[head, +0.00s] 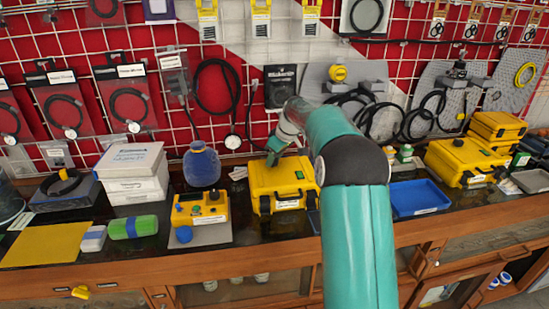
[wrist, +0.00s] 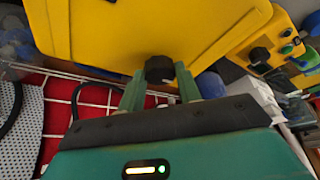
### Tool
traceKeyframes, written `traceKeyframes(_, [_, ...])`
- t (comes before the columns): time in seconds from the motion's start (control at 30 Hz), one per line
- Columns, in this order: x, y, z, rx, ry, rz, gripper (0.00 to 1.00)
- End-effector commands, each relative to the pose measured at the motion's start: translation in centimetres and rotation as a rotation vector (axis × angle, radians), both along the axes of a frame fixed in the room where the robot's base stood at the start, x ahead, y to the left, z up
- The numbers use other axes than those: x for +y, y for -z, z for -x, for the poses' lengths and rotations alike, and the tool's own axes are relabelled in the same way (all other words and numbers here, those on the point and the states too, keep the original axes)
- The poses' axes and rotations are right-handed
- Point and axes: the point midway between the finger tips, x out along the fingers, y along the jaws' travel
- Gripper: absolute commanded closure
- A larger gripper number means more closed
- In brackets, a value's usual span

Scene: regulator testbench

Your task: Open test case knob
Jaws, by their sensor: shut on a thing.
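The yellow test case (head: 262,178) stands on the dark bench top, its lid down and black latches on its front. It fills the upper part of the wrist view (wrist: 105,35). A black knob (wrist: 159,69) sits at the case's edge in the wrist view. My gripper (wrist: 160,84) has its two green fingers on either side of the knob, shut on it. In the head view my gripper (head: 275,150) is at the case's back left; the knob cannot be made out there.
A yellow tester (head: 200,208) with a blue knob stands left of the case. A round blue-grey item (head: 202,167) is behind it. A blue tray (head: 419,198) and more yellow cases (head: 465,160) are to the right. A red wall with white grid rises close behind.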

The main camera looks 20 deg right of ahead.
Motion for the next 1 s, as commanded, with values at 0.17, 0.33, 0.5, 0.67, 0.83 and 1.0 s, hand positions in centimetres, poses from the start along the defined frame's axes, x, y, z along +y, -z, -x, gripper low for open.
traceKeyframes(0.17, [-0.04, 0.12, 0.01, 0.003, -0.040, -0.001, 0.89])
traceKeyframes(0.33, [-0.01, 0.14, 0.02, 0.003, -0.053, -0.001, 0.89])
traceKeyframes(0.5, [-0.01, 0.15, 0.02, 0.004, -0.053, 0.000, 0.89])
traceKeyframes(0.67, [-0.01, 0.17, 0.02, 0.004, -0.053, 0.000, 0.58])
traceKeyframes(0.83, [-0.03, 0.13, 0.01, 0.002, -0.051, 0.000, 0.44])
traceKeyframes(1.0, [-0.05, 0.05, 0.00, 0.002, -0.051, 0.001, 0.44])
